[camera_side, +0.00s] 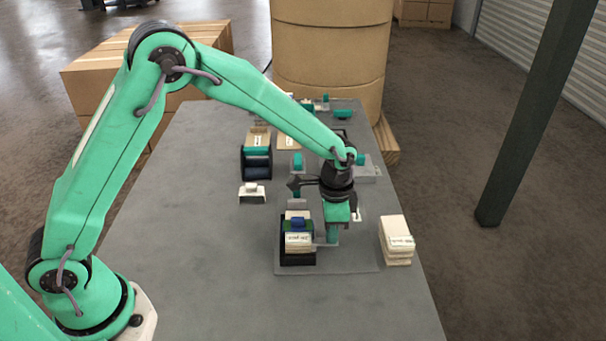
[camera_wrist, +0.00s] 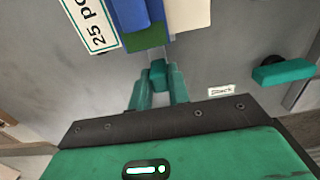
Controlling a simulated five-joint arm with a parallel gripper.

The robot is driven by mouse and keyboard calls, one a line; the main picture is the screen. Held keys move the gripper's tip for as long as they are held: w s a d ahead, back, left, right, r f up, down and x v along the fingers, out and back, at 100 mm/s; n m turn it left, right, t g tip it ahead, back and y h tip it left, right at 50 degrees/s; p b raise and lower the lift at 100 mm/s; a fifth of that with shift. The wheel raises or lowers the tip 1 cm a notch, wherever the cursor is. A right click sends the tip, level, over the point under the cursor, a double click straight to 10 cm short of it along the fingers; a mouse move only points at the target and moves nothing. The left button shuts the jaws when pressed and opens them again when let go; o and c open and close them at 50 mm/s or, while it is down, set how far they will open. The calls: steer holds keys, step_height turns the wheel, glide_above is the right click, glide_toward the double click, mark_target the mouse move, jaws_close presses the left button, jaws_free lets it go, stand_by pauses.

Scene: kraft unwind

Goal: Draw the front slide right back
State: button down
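My gripper (camera_side: 332,240) points down at the front station, just right of a black holder (camera_side: 298,258) with a white "25 pcs" label, blue and green pieces and cream blocks. In the wrist view, my teal fingers (camera_wrist: 158,82) stand on either side of a small teal knob (camera_wrist: 158,73), and both seem to touch it. The knob seems to belong to the front slide; a thin pale strip runs from it toward the holder. The slide's body is mostly hidden by the gripper and holder.
A cream stack (camera_side: 396,242) stands to the right on the table. Behind are a white block on a stand (camera_side: 251,193), a dark roller unit (camera_side: 256,163) and another teal knob, in the wrist view (camera_wrist: 284,72). The left side of the grey table (camera_side: 200,240) is clear.

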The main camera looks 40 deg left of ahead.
steer(key=shift+w+d, duration=2.1)
steer(key=shift+w, duration=0.05)
steer(key=c, duration=1.4)
jaws_free()
steer(key=shift+o, duration=0.4)
steer(key=shift+s+r, duration=0.1)
steer(key=shift+r, duration=0.05)
step_height(320, 180, up, 8)
steer(key=shift+f, duration=0.2)
